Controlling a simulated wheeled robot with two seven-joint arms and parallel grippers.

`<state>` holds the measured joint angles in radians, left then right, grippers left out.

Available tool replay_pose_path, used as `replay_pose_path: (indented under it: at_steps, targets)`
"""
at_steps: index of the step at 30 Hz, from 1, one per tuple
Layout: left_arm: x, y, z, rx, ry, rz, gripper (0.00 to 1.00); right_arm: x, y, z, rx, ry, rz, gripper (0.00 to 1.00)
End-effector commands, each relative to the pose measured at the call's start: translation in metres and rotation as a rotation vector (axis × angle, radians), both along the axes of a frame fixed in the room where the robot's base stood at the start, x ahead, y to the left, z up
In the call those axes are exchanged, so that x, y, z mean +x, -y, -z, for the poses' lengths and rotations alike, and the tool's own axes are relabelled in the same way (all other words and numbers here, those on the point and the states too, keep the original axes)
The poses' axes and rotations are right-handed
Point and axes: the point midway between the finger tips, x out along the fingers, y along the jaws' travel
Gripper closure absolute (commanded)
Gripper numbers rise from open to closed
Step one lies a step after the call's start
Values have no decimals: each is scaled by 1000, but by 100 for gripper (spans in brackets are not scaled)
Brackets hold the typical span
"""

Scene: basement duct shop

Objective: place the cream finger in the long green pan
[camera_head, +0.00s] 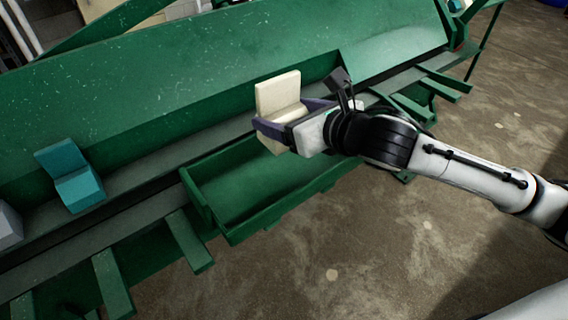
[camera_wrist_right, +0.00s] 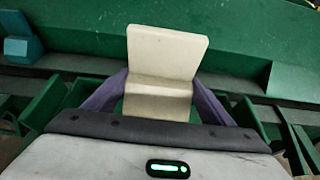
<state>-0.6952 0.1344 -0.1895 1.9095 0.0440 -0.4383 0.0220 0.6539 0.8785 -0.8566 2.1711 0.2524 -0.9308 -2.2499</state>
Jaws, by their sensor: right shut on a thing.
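The cream finger (camera_head: 278,94) is an L-shaped cream block; it also shows in the right wrist view (camera_wrist_right: 165,55). My right gripper (camera_head: 284,124) is shut on it, with a purple finger on each side (camera_wrist_right: 160,98). My arm hides the pan's right end. My left gripper is not in view.
A teal L-shaped block (camera_head: 80,190) sits on the machine's ledge at left, with a grey block (camera_head: 8,225) at the left edge. The large green machine (camera_head: 190,70) rises behind. Green bars (camera_head: 189,241) jut out in front beside the pan. Bare floor lies at front right.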

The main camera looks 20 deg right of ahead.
Motion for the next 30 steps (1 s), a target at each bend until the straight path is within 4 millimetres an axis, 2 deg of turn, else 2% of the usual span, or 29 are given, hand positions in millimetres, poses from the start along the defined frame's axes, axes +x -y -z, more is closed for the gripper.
replay_pose_path:
  at_steps: [9,16,21,24,30]
  targets:
    - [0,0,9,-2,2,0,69,1,-3,56,4,2,-19,59]
    - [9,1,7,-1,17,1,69,2,-3,72,4,5,-19,59]
    - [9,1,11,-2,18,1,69,1,-3,98,5,2,-18,59]
    - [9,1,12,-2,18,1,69,2,-2,103,4,5,-18,59]
    - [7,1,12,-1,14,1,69,2,-2,102,4,7,-18,59]
